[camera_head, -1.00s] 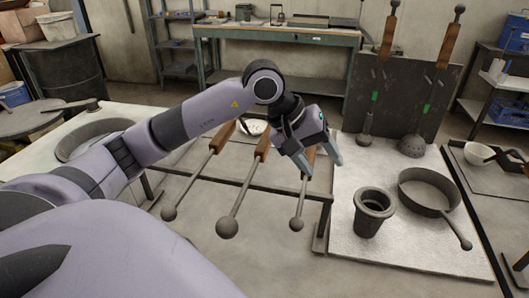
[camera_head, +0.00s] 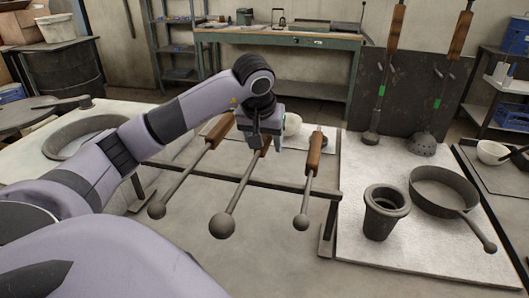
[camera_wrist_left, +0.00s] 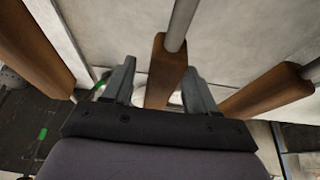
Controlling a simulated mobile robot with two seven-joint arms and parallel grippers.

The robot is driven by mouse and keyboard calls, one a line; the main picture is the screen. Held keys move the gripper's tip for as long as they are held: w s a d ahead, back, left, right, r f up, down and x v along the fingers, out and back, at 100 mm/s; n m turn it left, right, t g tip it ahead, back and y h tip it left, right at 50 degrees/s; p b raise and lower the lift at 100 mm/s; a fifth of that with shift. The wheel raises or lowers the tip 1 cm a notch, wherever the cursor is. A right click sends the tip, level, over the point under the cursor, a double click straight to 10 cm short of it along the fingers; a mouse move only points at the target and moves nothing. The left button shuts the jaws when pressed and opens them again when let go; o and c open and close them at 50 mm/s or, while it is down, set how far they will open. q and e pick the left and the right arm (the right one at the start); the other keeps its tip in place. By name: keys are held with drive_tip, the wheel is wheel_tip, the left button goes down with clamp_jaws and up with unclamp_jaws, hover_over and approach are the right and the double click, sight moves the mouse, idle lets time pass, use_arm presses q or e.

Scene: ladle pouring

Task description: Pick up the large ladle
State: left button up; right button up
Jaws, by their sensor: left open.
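Three ladles with wooden handles, metal shafts and round ends lie across a rack. The middle one has the largest end, so I take it as the large ladle (camera_head: 222,226). My left gripper (camera_head: 264,138) is over its wooden handle and hides much of it. In the left wrist view the open fingers (camera_wrist_left: 159,86) stand on either side of this handle (camera_wrist_left: 166,72); I cannot tell whether they touch it. The left ladle (camera_head: 157,210) and right ladle (camera_head: 301,222) lie on each side. My right gripper is out of view.
The rack's bar (camera_head: 325,193) runs under the ladles. To the right, a grey cup (camera_head: 381,222) and a pan (camera_head: 440,200) stand on a pale board, with two long tools (camera_head: 371,138) (camera_head: 422,147) against a dark panel. A white bowl (camera_head: 292,125) is behind the rack.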

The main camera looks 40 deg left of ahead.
use_arm(q)
drive_tip(key=shift+x, duration=1.05)
clamp_jaws()
drive_tip(key=shift+r, duration=0.15)
drive_tip(key=shift+w+r, duration=0.1)
drive_tip(key=shift+r, duration=0.05)
